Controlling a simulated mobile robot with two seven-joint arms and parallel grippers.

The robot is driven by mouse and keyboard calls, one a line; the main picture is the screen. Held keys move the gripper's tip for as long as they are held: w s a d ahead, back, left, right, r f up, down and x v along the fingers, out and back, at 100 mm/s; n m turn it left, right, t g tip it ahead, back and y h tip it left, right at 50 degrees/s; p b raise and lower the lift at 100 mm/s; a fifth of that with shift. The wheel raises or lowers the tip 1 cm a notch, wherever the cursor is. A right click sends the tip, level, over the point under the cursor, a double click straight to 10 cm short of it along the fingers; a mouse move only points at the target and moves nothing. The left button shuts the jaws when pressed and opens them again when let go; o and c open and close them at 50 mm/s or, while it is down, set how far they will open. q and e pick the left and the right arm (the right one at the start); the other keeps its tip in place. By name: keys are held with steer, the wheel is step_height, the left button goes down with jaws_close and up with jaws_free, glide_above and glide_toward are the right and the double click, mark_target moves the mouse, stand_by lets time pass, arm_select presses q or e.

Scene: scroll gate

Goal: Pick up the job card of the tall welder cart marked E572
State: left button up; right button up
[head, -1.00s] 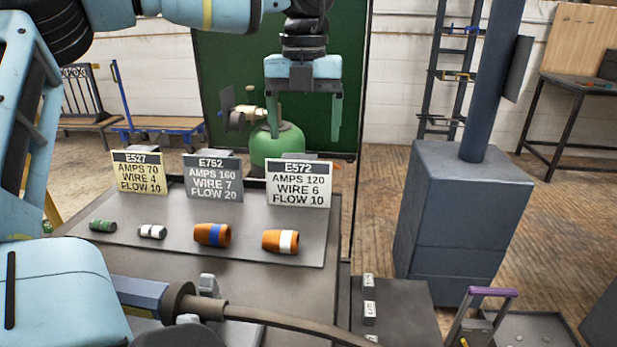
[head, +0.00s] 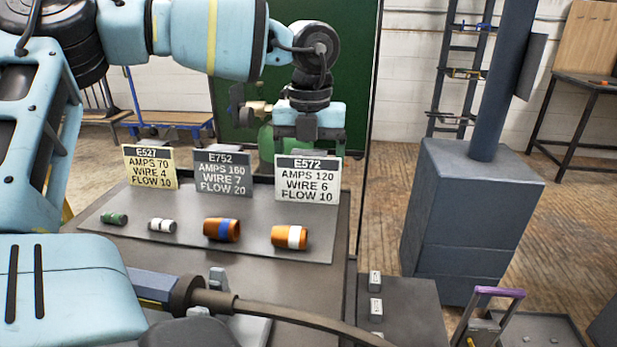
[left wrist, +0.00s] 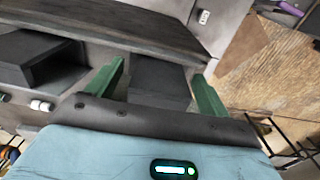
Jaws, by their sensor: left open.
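The white job card marked E572 (head: 306,181) stands upright at the right end of a row of three cards. It reads AMPS 120, WIRE 6, FLOW 10. My left gripper (head: 309,148) is just behind and above this card, pointing down, and its fingertips are partly hidden by the card. In the left wrist view the left gripper (left wrist: 157,88) shows two green fingers spread apart, with a dark grey block (left wrist: 160,76) between them; I cannot tell whether that is the card's holder. My right gripper is not in view.
The yellow E527 card (head: 151,167) and grey E752 card (head: 222,174) stand to the left. Several banded fittings, such as the orange one (head: 290,237), lie on the tray (head: 255,250) before them. A blue-grey cabinet (head: 465,220) stands right.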

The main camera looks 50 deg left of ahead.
arm_select(q)
steer(key=c, duration=1.1)
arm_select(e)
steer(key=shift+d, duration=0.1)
arm_select(q)
steer(key=shift+o, duration=0.2)
steer(key=shift+a+r, duration=0.1)
steer(key=shift+r, duration=0.1)
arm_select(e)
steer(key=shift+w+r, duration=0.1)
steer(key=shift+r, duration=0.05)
